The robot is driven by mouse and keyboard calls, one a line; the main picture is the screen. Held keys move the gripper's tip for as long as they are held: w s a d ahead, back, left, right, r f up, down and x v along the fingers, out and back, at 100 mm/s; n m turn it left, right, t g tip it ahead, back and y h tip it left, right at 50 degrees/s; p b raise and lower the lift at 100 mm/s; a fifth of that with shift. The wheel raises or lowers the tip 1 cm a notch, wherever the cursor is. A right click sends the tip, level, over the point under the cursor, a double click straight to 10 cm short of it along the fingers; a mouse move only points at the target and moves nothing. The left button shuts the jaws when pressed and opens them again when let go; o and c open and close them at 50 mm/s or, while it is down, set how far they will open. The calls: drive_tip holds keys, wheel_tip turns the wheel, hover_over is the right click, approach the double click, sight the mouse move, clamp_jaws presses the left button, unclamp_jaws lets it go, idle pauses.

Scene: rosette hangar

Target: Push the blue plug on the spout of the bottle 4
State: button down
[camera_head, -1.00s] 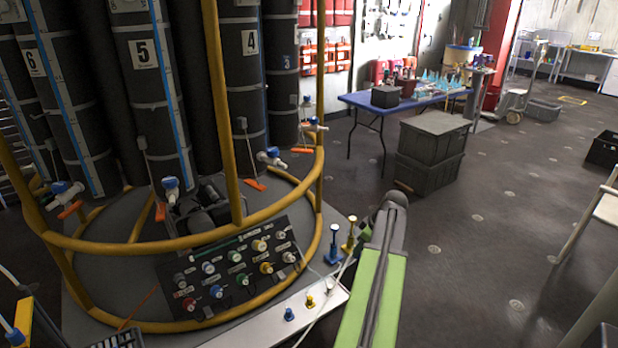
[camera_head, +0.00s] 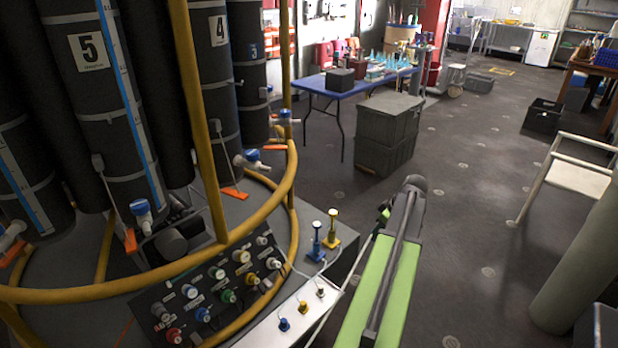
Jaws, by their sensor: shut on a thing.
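Bottle 4 (camera_head: 226,90) is a tall black cylinder with a white label at the upper left of the head view. Its spout (camera_head: 248,158) is white with a blue part and sticks out low at the front, above an orange tag. A small blue plug (camera_head: 284,324) stands on a white strip at the bottom, left of my arm. My green and dark grey arm reaches up from the bottom centre. My gripper is not in view, hidden beyond the arm, so I cannot see what it holds.
A yellow rail (camera_head: 262,217) curves in front of the bottles. Bottle 5 (camera_head: 118,115) and its spout (camera_head: 142,207) stand to the left. A control panel (camera_head: 185,275) sits below. Grey crates (camera_head: 388,125) and a blue table (camera_head: 345,92) stand behind. Floor on the right is partly clear.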

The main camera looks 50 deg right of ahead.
drive_tip(key=w+a+r+n+t+y+b, duration=0.1)
drive_tip(key=w+a+r+n+t+b, duration=0.1)
drive_tip(key=w+a+n+t, duration=0.35)
drive_tip(key=w+a+r+n+t+b, duration=0.2)
drive_tip(key=w+a+r+b, duration=0.1)
drive_tip(key=w, duration=0.6)
drive_tip(key=w+a+r+n+t+y+b, duration=0.2)
drive_tip(key=a+r+n+t+y, duration=0.1)
drive_tip(key=r, duration=0.4)
drive_tip(key=w+a+r+n+t+y+b, duration=0.1)
drive_tip(key=w+a+r+n+t+y, duration=0.1)
drive_tip(key=r, duration=0.6)
drive_tip(key=a+n+t+y, duration=0.1)
drive_tip(key=a+t+y, duration=0.1)
drive_tip(key=t+y, duration=0.1)
drive_tip(key=shift+w+a+r+b, duration=0.25)
drive_tip(key=shift+w+b, duration=0.05)
drive_tip(key=shift+b, duration=0.1)
drive_tip(key=shift+w+a, duration=0.25)
drive_tip(key=shift+w, duration=1.2)
drive_tip(key=shift+w+a, duration=0.2)
drive_tip(key=shift+w, duration=1.2)
drive_tip(key=shift+w+a, duration=0.1)
drive_tip(key=shift+w, duration=0.45)
